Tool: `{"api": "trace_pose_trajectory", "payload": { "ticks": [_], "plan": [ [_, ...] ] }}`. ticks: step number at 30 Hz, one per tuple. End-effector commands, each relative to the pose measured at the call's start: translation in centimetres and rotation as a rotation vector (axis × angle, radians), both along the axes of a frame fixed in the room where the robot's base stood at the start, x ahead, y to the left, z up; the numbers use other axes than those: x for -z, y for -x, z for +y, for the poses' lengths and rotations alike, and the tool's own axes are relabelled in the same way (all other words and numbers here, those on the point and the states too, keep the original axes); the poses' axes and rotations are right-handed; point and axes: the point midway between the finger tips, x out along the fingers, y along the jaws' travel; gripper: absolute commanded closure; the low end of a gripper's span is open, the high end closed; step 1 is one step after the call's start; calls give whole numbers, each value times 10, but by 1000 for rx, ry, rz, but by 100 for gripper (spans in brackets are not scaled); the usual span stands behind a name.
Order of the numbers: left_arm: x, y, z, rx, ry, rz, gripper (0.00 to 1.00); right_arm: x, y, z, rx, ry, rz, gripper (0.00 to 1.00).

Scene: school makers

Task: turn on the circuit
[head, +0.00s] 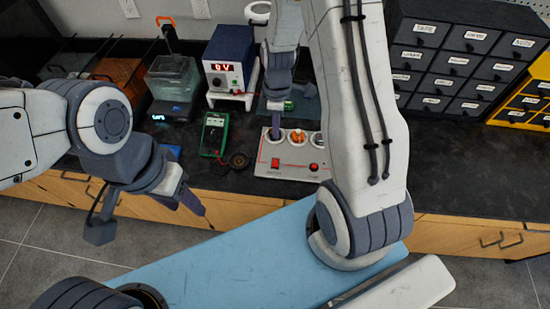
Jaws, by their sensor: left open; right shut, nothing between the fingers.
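The circuit panel (290,172) is a light grey box on the dark counter. It has a red rocker switch (275,163) at its front left and a small red button or light (314,167) at its front right. Round white-rimmed fittings line its back, the middle one holding something orange (297,137). My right arm hides the panel's right edge. My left gripper (148,215) is open and empty, in front of the counter and clear of the panel.
A power supply (225,62) reading 0 V stands behind left, with a green multimeter (213,133) before it. A clear container (172,78) sits on a scale. Drawer cabinets (455,60) fill the back right. The counter right of the panel is largely clear.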

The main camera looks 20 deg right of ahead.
Motion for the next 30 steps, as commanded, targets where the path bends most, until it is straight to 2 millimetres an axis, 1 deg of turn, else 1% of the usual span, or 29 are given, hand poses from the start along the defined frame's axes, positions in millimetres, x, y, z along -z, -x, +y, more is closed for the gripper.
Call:
{"api": "trace_pose_trajectory", "payload": {
  "ticks": [7, 11, 14, 24, 30],
  "plan": [
    [0, 0, 0, 0, 0, 0, 50, 0, 0, 1, 1, 0, 0, 100],
    [-2, 0, 0, 0, 0, 0, 50, 8, 2, 1, 1, -1, 3, 100],
    [-6, 0, 0, 0, 0, 0, 50, 21, 4, 2, 1, 0, 7, 100],
    [-20, 0, 0, -1, 0, 0, 50, 88, 11, 7, 2, -1, 6, 100],
    [-27, 0, 0, -1, 0, 0, 50, 118, 14, 8, 3, 0, 4, 100]
  ]
}}
